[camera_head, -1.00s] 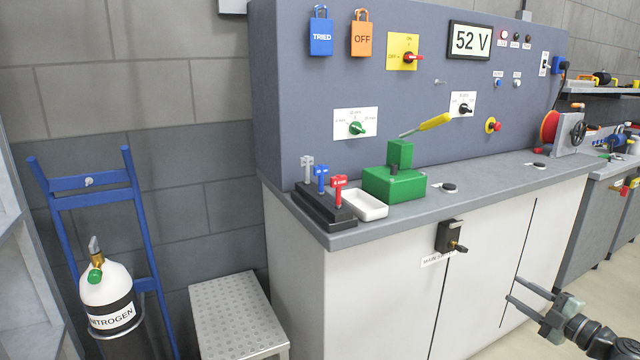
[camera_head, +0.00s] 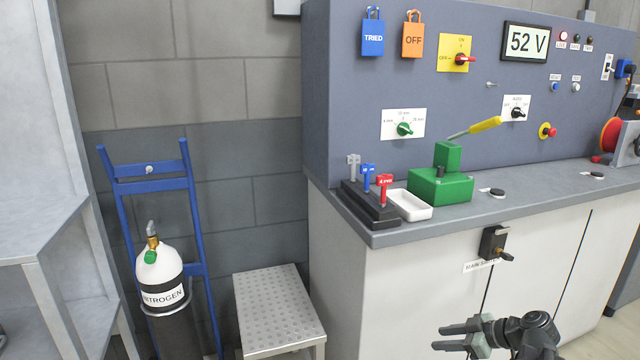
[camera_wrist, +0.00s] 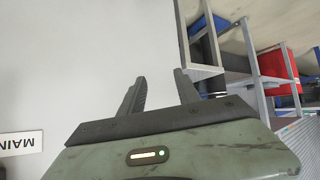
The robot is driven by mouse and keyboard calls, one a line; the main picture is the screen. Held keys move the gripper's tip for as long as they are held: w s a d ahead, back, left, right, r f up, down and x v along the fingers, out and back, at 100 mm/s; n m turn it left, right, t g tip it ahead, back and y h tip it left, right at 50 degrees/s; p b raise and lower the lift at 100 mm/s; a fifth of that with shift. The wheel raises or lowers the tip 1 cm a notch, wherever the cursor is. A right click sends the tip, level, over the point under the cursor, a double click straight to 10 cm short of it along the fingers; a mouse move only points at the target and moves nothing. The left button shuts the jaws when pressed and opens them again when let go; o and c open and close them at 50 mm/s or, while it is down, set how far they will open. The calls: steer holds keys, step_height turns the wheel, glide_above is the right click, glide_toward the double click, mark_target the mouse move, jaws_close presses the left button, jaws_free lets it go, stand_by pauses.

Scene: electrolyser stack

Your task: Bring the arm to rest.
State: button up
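My gripper (camera_head: 452,338) is at the lower right of the head view, in front of the white cabinet doors (camera_head: 410,285) and below the worktop. Its two fingers point left and stand apart with nothing between them. In the wrist view my gripper (camera_wrist: 160,90) also shows its two dark fingers spread and empty. The pale cabinet surface fills much of the wrist view behind them. My arm runs out of the head view at the bottom edge.
A metal step (camera_head: 278,305) and a nitrogen cylinder (camera_head: 160,270) on a blue trolley (camera_head: 150,187) stand left. A grey worktop (camera_head: 480,212) carries a green hand-lever device (camera_head: 440,188).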

steer(key=s+a+f+m+g+h, duration=0.2)
steer(key=a+f+m+g+h, duration=0.25)
steer(key=a, duration=0.65)
steer(key=s+a+f+m+g+h, duration=0.3)
steer(key=a+f+m, duration=0.25)
steer(key=a, duration=0.55)
step_height(320, 180, up, 34)
steer(key=p, duration=3.3)
steer(key=shift+w+d, duration=0.2)
steer(key=shift+d, duration=0.05)
steer(key=shift+f, duration=0.2)
